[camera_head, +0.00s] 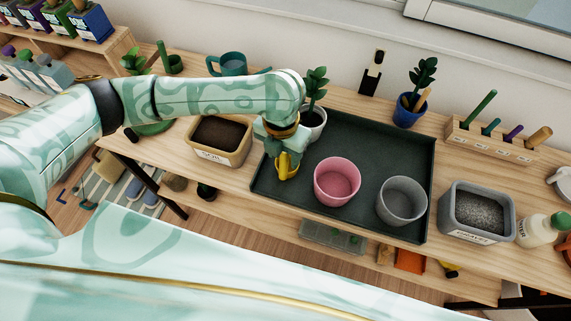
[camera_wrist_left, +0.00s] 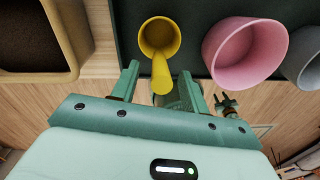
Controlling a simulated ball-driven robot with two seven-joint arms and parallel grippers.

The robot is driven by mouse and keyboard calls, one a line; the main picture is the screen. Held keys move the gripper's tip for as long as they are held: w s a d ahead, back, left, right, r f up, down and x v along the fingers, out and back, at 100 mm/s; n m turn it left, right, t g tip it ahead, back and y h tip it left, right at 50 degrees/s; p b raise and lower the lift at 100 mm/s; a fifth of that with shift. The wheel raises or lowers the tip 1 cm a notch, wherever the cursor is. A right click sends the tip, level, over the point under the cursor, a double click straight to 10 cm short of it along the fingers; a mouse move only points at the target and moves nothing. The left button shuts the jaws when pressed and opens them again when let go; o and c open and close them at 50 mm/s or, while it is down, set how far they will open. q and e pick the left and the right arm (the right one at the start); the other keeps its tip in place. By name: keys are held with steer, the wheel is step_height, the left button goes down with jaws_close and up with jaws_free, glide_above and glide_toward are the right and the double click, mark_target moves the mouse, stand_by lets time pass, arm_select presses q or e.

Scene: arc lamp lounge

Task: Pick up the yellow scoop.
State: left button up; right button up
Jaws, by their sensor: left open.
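The yellow scoop (camera_head: 286,168) is at the left end of the dark tray (camera_head: 345,128), partly hidden by my left gripper (camera_head: 279,148) in the head view. In the left wrist view the round bowl of the scoop (camera_wrist_left: 160,36) lies beyond the fingertips, and its handle points back between the two fingers. My left gripper (camera_wrist_left: 161,84) is open, with a finger on each side of the handle and visible gaps to it. It holds nothing. My right gripper is not in view.
A pink pot (camera_head: 337,182) and a grey pot (camera_head: 402,201) stand on the tray, right of the scoop. A soil bin (camera_head: 220,140) is left of the tray and a gravel bin (camera_head: 477,212) right. A white potted plant (camera_head: 313,122) stands close behind my gripper.

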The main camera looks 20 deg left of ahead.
arm_select(q)
steer(key=f, duration=0.2)
steer(key=f+b, duration=0.1)
steer(key=f, duration=0.1)
steer(key=shift+w+d+f, duration=0.1)
steer(key=shift+w+f, duration=0.05)
steer(key=shift+w, duration=0.05)
jaws_close()
steer(key=shift+r, duration=0.4)
steer(key=r, duration=0.1)
steer(key=r+p, duration=0.2)
steer(key=r, duration=0.1)
steer(key=shift+s+d, duration=0.15)
steer(key=shift+d, duration=0.2)
steer(key=s+d+r+p, duration=0.4)
steer(key=s+d+r, duration=0.3)
steer(key=d, duration=0.4)
steer(key=shift+d+r, duration=0.25)
steer(key=shift+r, duration=0.5)
